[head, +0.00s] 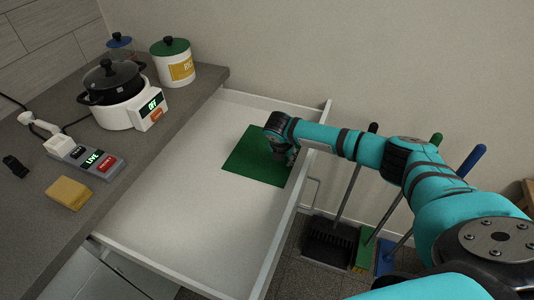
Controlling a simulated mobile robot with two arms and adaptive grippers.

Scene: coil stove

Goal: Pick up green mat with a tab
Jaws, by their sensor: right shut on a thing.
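A flat dark green mat (250,158) lies in the white open drawer (190,210), towards its far right side. My right gripper (287,158) is over the mat's right edge, near the drawer's right wall. It is shut on the mat's right edge; the fingertips are small and partly hidden by the wrist, and no tab can be made out. My left gripper is not in view.
A dark pot (111,80) sits on a white coil stove (125,115) on the grey counter. A lidded canister (174,65), power strip (88,160) and yellow sponge (69,193) are also there. A dustpan (330,243) and brooms stand right of the drawer.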

